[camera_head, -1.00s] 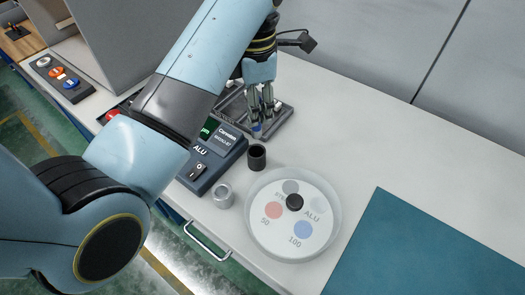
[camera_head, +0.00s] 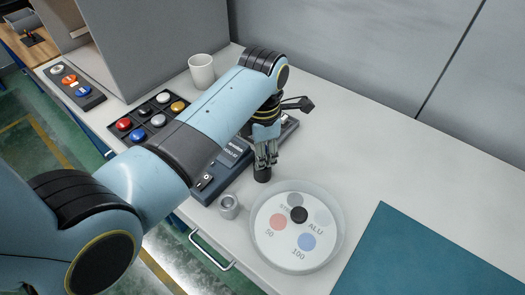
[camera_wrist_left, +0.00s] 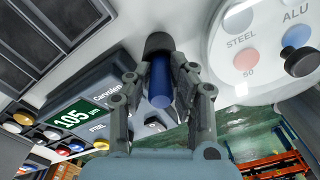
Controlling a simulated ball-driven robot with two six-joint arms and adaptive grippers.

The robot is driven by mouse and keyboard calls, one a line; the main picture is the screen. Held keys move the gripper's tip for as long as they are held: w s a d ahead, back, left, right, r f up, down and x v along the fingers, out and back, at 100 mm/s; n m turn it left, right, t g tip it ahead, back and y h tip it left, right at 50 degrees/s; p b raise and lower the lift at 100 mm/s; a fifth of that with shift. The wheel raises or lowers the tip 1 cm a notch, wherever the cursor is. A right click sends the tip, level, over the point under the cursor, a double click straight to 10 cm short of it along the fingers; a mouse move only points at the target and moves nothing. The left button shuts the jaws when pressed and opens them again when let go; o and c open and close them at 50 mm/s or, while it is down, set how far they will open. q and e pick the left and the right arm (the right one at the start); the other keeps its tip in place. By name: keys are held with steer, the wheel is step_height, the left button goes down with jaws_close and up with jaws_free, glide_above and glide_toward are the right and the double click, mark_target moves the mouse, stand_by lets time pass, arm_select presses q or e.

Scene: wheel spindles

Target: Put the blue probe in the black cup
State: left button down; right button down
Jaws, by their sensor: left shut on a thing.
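My left gripper (camera_head: 266,162) is directly over the black cup (camera_head: 262,175), pointing down. In the left wrist view my fingers (camera_wrist_left: 165,95) are shut on the blue probe (camera_wrist_left: 160,84), a dark blue cylinder between them. The probe's far end meets the black cup (camera_wrist_left: 158,42); I cannot tell whether its tip is inside the cup or just at the mouth. In the head view the fingers hide the probe. The black cup stands upright on the white table. My right gripper is not in view.
A grey metal cup (camera_head: 228,206) and a round white dish (camera_head: 270,256) with coloured spots and a black knob stand close by. A dark tester (camera_wrist_left: 75,117) with a green screen is beside the cup. A white mug (camera_head: 201,72) stands farther back. A teal mat (camera_head: 425,260) lies right.

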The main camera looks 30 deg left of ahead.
arm_select(q)
steer(key=shift+f, duration=0.15)
steer(key=c, duration=1.2)
jaws_free()
steer(key=r+b, duration=0.1)
steer(key=r, duration=0.4)
steer(key=r+b, duration=0.1)
steer(key=r, duration=0.4)
steer(key=shift+a, duration=0.2)
steer(key=shift+r, duration=0.4)
steer(key=shift+f, duration=0.1)
